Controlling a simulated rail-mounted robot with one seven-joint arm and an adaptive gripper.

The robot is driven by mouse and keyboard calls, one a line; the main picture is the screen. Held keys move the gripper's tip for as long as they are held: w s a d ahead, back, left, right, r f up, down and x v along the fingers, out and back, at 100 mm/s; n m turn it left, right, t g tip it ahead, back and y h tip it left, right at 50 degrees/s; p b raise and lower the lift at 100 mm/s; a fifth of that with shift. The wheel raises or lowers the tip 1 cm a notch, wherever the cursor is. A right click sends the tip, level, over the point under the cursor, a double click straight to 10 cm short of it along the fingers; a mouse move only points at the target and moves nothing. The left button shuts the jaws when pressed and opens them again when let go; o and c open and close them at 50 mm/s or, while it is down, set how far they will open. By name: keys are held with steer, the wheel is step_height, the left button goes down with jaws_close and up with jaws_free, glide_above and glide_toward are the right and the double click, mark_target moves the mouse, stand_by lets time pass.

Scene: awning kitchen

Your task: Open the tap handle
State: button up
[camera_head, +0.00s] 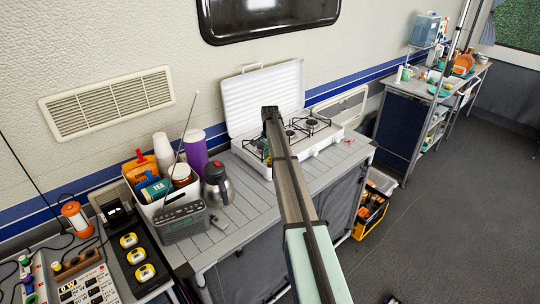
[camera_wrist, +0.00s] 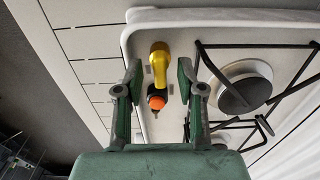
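The tap is at the edge of the white camp stove (camera_wrist: 140,14). In the wrist view it shows as a yellow handle (camera_wrist: 159,58) with a round orange part (camera_wrist: 157,102) just below it in the picture. My gripper (camera_wrist: 159,75) is open, with one green-grey finger on each side of the yellow handle. Gaps show between the handle and both fingers, and I see no contact. In the head view, my arm and gripper (camera_head: 270,112) reach over the stove (camera_head: 322,140) and I cannot make out the tap clearly there.
Black burner grates (camera_wrist: 262,90) stand close to the right finger. In the head view, the raised white stove lid (camera_head: 262,90) is behind the gripper. A steel flask (camera_head: 217,186) and a grey radio (camera_head: 181,222) stand left of the stove on the slatted table (camera_head: 246,232).

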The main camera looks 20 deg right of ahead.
steer(key=shift+c, duration=0.3)
jaws_close()
steer(key=shift+n+b, duration=0.3)
steer(key=n+b, duration=0.2)
steer(key=n, duration=0.1)
steer(key=shift+f, duration=0.2)
steer(key=n+b, duration=0.3)
steer(key=n, duration=0.2)
steer(key=shift+n, duration=0.4)
steer(key=n+b, duration=0.1)
steer(key=n, duration=0.3)
steer(key=shift+r, duration=0.1)
steer(key=n+b, duration=0.1)
steer(key=n, duration=0.3)
steer(key=shift+r+n, duration=0.1)
steer(key=shift+n, duration=0.3)
